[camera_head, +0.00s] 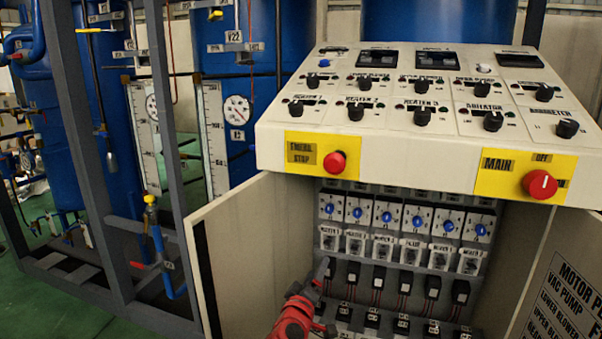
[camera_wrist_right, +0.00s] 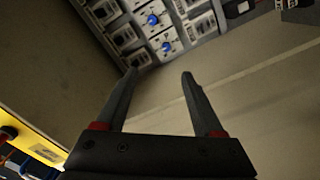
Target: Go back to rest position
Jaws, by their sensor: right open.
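My right gripper (camera_head: 322,285) shows at the bottom middle of the head view, red and dark, in front of the open cabinet (camera_head: 245,250) under the control panel. In the right wrist view its two dark fingers (camera_wrist_right: 160,75) are spread apart with nothing between them. Beyond the fingertips are the cabinet's inner wall and part of the row of breakers with blue buttons (camera_wrist_right: 153,20). My left gripper is in neither view.
The sloped control panel (camera_head: 420,135) overhangs the cabinet, with a red emergency stop (camera_head: 335,162) and a red main switch (camera_head: 540,184). Open doors flank the cabinet; the right door (camera_head: 565,270) bears lettering. A grey frame (camera_head: 80,150) and blue tanks stand left. Green floor (camera_head: 60,315) shows lower left.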

